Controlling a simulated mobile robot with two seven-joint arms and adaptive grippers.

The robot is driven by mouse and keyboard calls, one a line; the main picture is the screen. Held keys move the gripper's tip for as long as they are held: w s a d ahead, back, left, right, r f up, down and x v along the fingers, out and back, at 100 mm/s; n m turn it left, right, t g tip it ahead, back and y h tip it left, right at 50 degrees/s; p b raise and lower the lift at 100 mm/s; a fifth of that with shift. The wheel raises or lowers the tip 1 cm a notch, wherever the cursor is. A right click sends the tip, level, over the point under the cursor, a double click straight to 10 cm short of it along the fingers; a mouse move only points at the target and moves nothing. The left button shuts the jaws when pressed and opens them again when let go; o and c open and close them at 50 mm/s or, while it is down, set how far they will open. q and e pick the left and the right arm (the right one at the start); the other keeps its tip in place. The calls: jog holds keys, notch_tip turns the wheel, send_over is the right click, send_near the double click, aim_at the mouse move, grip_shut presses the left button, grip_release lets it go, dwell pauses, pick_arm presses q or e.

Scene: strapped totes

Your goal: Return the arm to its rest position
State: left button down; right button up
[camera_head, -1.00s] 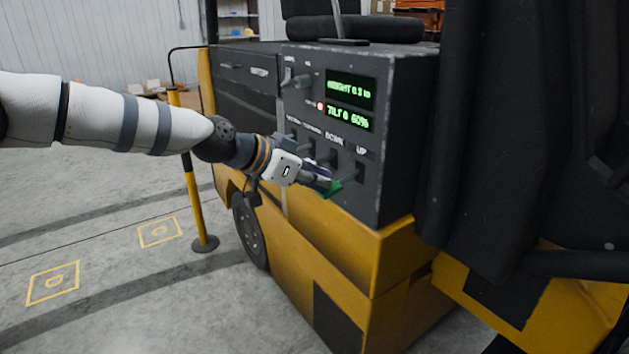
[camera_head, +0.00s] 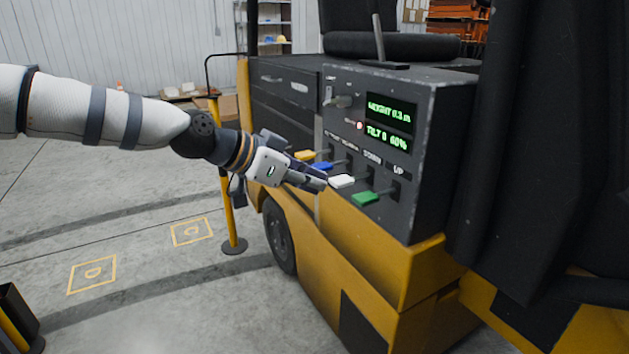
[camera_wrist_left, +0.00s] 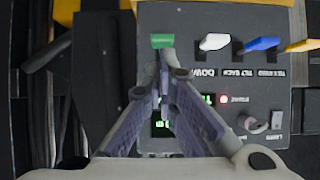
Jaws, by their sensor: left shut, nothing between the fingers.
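My left gripper (camera_head: 318,182) is shut and empty, in front of the dark control panel (camera_head: 425,205) of a yellow forklift. Its fingertips are near the white lever (camera_head: 342,181) in the head view; whether they touch it I cannot tell. The green lever (camera_head: 366,198) is to the right of the fingers and in full view. The blue lever (camera_head: 323,166) and yellow lever (camera_head: 305,155) are just behind the hand. In the left wrist view the closed fingers (camera_wrist_left: 163,52) point at the green lever (camera_wrist_left: 162,41). My right gripper is not in view.
The forklift's yellow body (camera_head: 385,250) lies below the panel, and its dark mast parts stand at the right. A yellow post (camera_head: 229,215) stands behind my forearm. The grey floor (camera_head: 140,240) at the left is mostly open.

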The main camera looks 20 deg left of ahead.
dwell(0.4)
pick_arm(q)
jog(key=s+d+f+n+g+y, duration=0.1)
jog(key=s+d+f+g, duration=0.1)
jog(key=s+f, duration=0.55)
jog(key=s+d+f+n+g, duration=0.25)
jog(key=s+f, duration=0.25)
jog(key=f, duration=0.6)
jog(key=s+d+f+n+g+y, duration=0.1)
jog(key=s+d+f+g, duration=0.1)
jog(key=s+f, duration=0.55)
jog(key=s+a+f+n+g+y, duration=0.1)
jog(key=s+a+f, duration=0.1)
jog(key=s, duration=0.7)
jog(key=s+a+f+n+g+y, duration=0.1)
jog(key=s+f, duration=0.3)
jog(key=s, duration=0.5)
jog(key=s+a+f+n+g+y, duration=0.1)
jog(key=s+a+f+g+y, duration=0.2)
jog(key=s, duration=0.7)
jog(key=shift+a+f, duration=0.3)
jog(key=shift+a, duration=0.2)
jog(key=shift+n, duration=0.25)
